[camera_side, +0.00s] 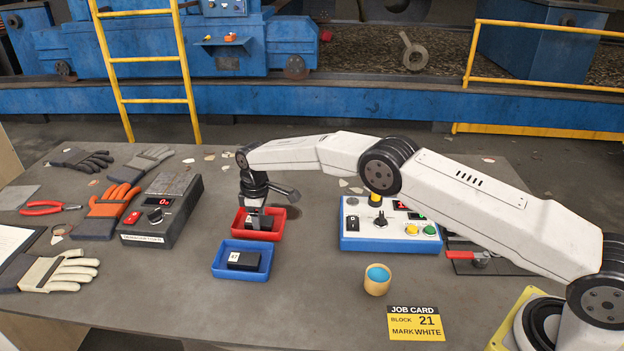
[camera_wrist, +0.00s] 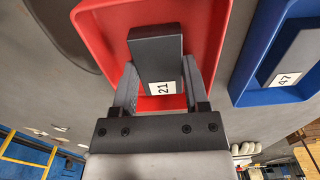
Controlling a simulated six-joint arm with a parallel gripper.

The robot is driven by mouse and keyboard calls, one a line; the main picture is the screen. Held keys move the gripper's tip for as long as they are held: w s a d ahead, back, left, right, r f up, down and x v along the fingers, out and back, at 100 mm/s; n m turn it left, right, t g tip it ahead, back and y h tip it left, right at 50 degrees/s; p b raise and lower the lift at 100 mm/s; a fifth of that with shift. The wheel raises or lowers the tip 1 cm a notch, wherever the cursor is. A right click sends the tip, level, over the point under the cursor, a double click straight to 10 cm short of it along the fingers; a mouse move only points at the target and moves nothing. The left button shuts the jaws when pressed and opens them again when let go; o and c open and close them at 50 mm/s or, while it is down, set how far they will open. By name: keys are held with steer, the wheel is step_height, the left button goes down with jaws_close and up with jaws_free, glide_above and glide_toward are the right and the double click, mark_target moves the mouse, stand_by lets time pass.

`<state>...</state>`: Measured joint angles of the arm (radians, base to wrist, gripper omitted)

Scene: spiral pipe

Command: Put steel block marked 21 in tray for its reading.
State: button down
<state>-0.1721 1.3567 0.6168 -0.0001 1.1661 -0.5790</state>
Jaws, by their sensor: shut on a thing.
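The steel block marked 21 (camera_wrist: 156,62) is dark, with a white label, and shows in the wrist view between my fingers. My gripper (camera_side: 261,222) is shut on it, inside or just over the red tray (camera_side: 238,223). The red tray also shows in the wrist view (camera_wrist: 90,20) around the block. I cannot tell whether the block touches the tray floor. The demagnetizer-like box (camera_side: 160,218) to the left has a red display reading 0. The job card (camera_side: 415,323) reads block 21, mark white.
A blue tray (camera_side: 220,262) holds a dark block marked 47 (camera_side: 244,260) in front of the red tray. A blue and white control box (camera_side: 390,243) stands to the right. Gloves (camera_side: 108,207) and pliers (camera_side: 50,207) lie left.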

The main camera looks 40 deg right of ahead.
mark_target(265, 220)
steer(key=shift+f, duration=0.1)
steer(key=shift+c, duration=0.4)
jaws_free()
step_height(265, 220, up, 12)
stand_by(0.5)
steer(key=shift+s+r, duration=0.1)
steer(key=shift+r, duration=0.1)
stand_by(0.4)
steer(key=s+d+m+t, duration=0.1)
steer(key=s+d+m, duration=0.2)
steer(key=s, duration=0.8)
steer(key=s+d+m, duration=0.2)
steer(key=s+d, duration=0.2)
steer(key=s, duration=0.8)
steer(key=s+d+m+t, duration=0.1)
steer(key=s+d+m, duration=0.2)
steer(key=s, duration=0.9)
steer(key=shift+d+f+m+t, duration=0.15)
steer(key=shift+d+m+t, duration=0.15)
steer(key=shift+d, duration=0.2)
